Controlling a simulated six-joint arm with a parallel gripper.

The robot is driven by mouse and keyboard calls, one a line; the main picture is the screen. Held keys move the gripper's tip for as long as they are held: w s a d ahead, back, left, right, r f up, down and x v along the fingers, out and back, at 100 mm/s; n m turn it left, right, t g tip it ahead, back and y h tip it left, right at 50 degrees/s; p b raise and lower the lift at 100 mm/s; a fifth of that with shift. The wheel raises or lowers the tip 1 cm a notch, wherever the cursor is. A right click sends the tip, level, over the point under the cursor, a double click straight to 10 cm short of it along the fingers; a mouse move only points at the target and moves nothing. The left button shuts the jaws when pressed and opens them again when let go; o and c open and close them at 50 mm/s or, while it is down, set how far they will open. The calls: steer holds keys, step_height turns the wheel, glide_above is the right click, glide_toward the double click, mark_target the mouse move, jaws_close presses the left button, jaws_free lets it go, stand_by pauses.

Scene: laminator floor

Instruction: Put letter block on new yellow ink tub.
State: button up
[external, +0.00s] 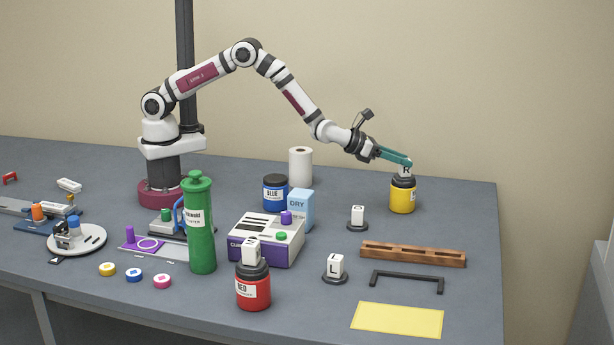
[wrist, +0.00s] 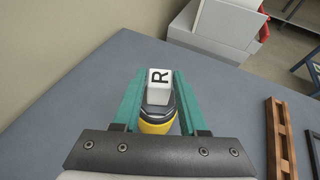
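A white letter block marked R (external: 405,170) stands upright on the dark top of the yellow ink tub (external: 402,197), towards the right of the table. My gripper (external: 409,163) is at the block, its teal fingers level with the block's upper part. In the wrist view, the block (wrist: 159,80) is between the fingertips of my gripper (wrist: 160,72), with the yellow tub (wrist: 157,127) below it. Whether the fingers touch the block's sides or stand slightly apart is not clear. Part of the block is hidden by the fingers in the external view.
A block (external: 357,215) and an L block (external: 336,266) stand on dark round bases nearby. A red tub (external: 253,290) carries another block. A wooden rack (external: 413,254), a black handle (external: 407,278) and a yellow sheet (external: 397,320) lie in front. The table's right edge is close.

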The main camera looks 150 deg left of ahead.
steer(key=o, duration=0.3)
steer(key=shift+r, duration=0.2)
steer(key=s+d+r+n+g, duration=0.2)
steer(key=s+d+r+n, duration=0.35)
steer(key=d+r, duration=0.4)
steer(key=s+d+r+n+g, duration=0.2)
steer(key=s+d+r+n, duration=0.3)
steer(key=d, duration=0.7)
steer(key=s+d+f+n+h, duration=0.1)
steer(key=s+d+n+h, duration=0.1)
steer(key=s+d, duration=0.3)
steer(key=s+d+f+n+h, duration=0.2)
steer(key=s+d+h, duration=0.3)
steer(key=d, duration=0.9)
steer(key=s+d+f+n+g+h, duration=0.1)
steer(key=s+d, duration=0.4)
steer(key=d, duration=0.5)
steer(key=shift+s+f+n+h, duration=0.2)
steer(key=shift+f+n+h, duration=0.15)
steer(key=shift+h, duration=0.3)
steer(key=shift+s+f+n+h, duration=0.2)
steer(key=shift+n+h, duration=0.1)
steer(key=shift+h, duration=0.35)
